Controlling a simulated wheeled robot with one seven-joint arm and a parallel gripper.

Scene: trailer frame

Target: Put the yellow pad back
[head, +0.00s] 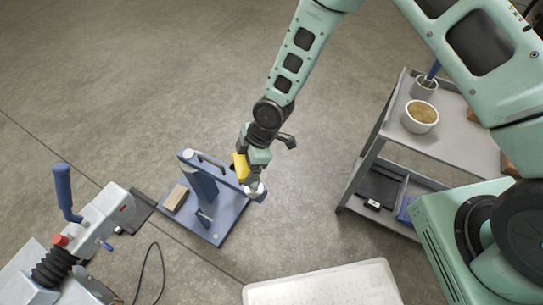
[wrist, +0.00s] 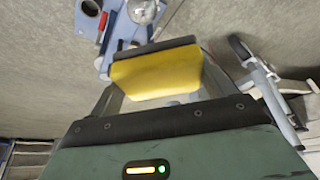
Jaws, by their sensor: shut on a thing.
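The yellow pad (wrist: 157,75) is between the fingers of my gripper (wrist: 155,85), which is shut on it; in the wrist view it is a yellow block with a dark band along its far side. In the head view the yellow pad (head: 240,167) shows at the end of my arm, beside my gripper (head: 248,176). They are over or close to the upper arm of a blue stand (head: 200,185) on the floor. I cannot tell whether the pad touches the stand. A silver ball-like part (wrist: 143,11) shows beyond the pad in the wrist view.
A tan block (head: 176,198) lies on the stand's base. A trailer coupling (head: 100,225) with a blue-handled lever is at the lower left. A grey cart (head: 455,130) carrying a tan-filled bowl (head: 420,117) stands right. A pale panel (head: 325,285) is at the bottom. Open floor lies behind.

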